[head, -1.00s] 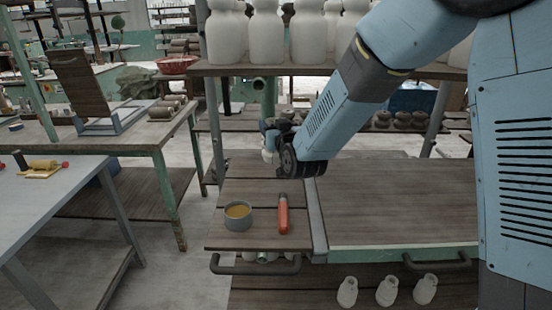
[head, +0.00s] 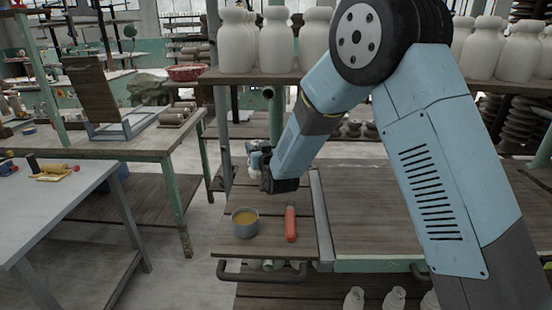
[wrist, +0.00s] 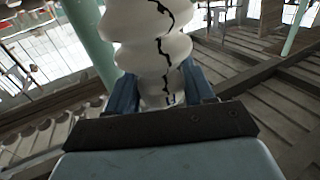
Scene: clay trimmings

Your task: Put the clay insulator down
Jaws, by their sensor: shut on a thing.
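The clay insulator (wrist: 155,45) is white and ribbed, with dark crack-like lines down its side. It fills the upper middle of the wrist view. My gripper (wrist: 163,92) is shut on its narrower lower part, with a blue finger on each side. In the head view my gripper (head: 256,160) is above the far left part of the wooden workbench (head: 365,205). The insulator is small and mostly hidden there by my gripper and arm. I cannot tell whether its base touches the boards.
A grey pot with yellowish contents (head: 244,222) and an orange-handled tool (head: 290,224) lie near the bench's front left. A shelf with white jars (head: 275,45) stands behind. A grey-topped table (head: 55,205) is at left, across a floor gap.

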